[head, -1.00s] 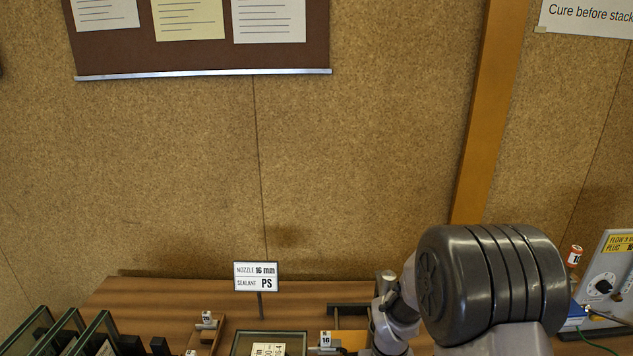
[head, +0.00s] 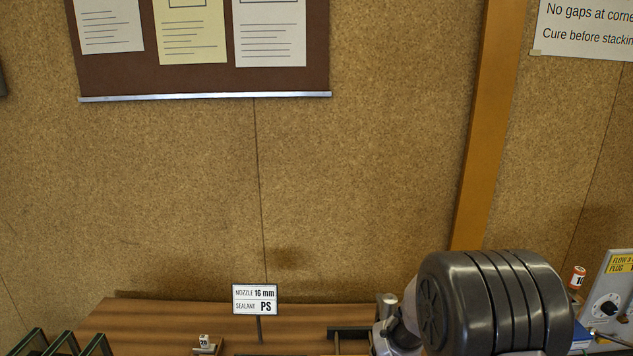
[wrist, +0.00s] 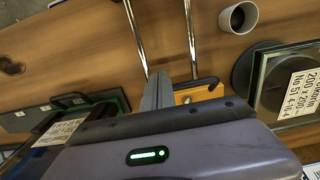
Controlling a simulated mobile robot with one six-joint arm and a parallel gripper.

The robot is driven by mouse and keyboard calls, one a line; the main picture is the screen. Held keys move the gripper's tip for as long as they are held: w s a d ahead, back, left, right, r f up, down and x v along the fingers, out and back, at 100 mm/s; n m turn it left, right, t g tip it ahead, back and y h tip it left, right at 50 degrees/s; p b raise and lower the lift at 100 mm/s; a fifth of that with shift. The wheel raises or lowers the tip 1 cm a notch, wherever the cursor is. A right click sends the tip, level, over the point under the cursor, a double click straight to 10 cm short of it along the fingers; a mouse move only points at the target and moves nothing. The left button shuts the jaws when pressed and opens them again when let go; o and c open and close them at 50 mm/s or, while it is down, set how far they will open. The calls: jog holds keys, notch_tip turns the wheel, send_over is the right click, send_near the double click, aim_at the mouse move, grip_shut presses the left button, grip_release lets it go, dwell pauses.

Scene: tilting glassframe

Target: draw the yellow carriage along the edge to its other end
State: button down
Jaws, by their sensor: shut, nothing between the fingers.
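In the wrist view, a yellow-orange part (wrist: 198,93) with a dark edge shows just right of my fingers, partly hidden by my gripper's housing; it looks like the yellow carriage. My gripper (wrist: 158,82) is shut and empty, its grey fingers close beside that part. I cannot tell whether they touch it. A glass pane (wrist: 288,78) with a label lies at the right of the wrist view. The carriage and my fingers do not show in the head view, where my dark arm link covers the lower right.
Two metal rods (wrist: 190,32) cross the top of the wrist view, near a white cup (wrist: 238,17). Dark-framed glass panes (head: 62,343) stand at the head view's lower left. A nozzle and sealant sign (head: 255,299) stands on the bench; a control box (head: 607,303) is at right.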

dwell(0.6)
notch_tip(320, 180, down, 6)
jog(key=b, duration=0.4)
jog(key=shift+r+b, duration=0.2)
jog(key=shift+b, duration=0.15)
jog(key=shift+w+p, duration=0.95)
jog(key=shift+w, duration=5.1)
jog(key=shift+s, duration=0.2)
